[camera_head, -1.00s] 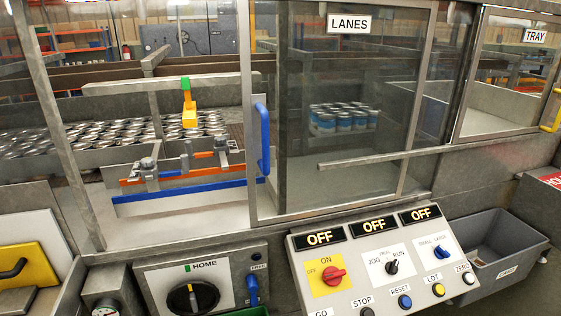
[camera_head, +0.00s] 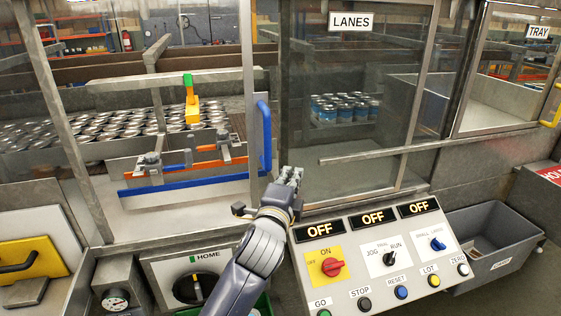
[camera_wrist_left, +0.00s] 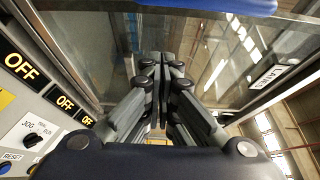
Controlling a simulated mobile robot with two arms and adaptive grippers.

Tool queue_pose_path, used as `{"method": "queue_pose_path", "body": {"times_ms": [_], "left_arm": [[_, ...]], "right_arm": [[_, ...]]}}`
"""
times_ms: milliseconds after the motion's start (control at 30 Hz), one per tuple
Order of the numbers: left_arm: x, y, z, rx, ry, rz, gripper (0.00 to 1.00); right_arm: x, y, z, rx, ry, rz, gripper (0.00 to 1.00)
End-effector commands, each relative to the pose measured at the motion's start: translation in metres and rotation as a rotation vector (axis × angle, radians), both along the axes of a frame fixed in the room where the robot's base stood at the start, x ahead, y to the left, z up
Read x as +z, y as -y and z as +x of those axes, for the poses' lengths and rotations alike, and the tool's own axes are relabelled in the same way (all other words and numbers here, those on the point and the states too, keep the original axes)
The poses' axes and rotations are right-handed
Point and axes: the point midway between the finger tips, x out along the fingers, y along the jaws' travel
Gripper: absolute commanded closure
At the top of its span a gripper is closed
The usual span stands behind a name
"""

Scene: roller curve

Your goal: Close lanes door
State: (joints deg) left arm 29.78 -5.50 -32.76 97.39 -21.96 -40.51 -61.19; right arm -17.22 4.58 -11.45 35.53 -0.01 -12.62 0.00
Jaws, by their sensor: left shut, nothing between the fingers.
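The lanes door (camera_head: 350,100) is a clear panel in a grey metal frame, marked with a LANES sign (camera_head: 351,21). It stands at the right, and the bay to its left is uncovered. Its upright blue handle (camera_head: 264,135) is on its left edge; a blue bar, likely this handle, crosses the top of the left wrist view (camera_wrist_left: 210,5). My left gripper (camera_head: 291,177) is shut and empty, just below and right of the handle in the head view, apart from it in the picture. The wrist view shows its fingers (camera_wrist_left: 162,68) together, pointing at the glass. My right gripper is out of view.
A control panel (camera_head: 365,295) with knobs, buttons and OFF displays juts out below the door. Cans (camera_head: 90,135) and blue-orange rails (camera_head: 185,185) fill the left bay. A grey bin (camera_head: 500,240) stands at the right.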

Motion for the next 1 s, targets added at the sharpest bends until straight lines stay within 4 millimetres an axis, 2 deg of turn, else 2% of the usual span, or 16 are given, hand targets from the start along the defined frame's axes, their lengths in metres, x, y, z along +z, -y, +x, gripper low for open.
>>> {"method": "queue_pose_path", "body": {"times_ms": [100, 400, 500, 633, 800, 1000], "left_arm": [[0.003, 0.006, 0.019, 0.000, -0.002, -0.001, 1.00], [0.002, 0.019, 0.059, 0.000, -0.003, -0.001, 1.00], [0.004, 0.000, 0.058, 0.002, -0.003, 0.001, 1.00], [0.003, -0.013, 0.057, 0.000, -0.001, -0.001, 1.00], [0.000, -0.022, 0.056, -0.001, -0.002, -0.001, 1.00], [-0.001, -0.023, 0.056, -0.001, -0.002, -0.002, 1.00]], "right_arm": [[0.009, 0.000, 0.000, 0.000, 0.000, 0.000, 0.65], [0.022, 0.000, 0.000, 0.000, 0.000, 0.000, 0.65], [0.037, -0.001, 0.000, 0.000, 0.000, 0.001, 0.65], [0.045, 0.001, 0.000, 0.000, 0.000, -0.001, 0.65], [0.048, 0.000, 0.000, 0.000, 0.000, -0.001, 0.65], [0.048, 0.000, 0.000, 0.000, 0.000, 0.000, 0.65]]}}
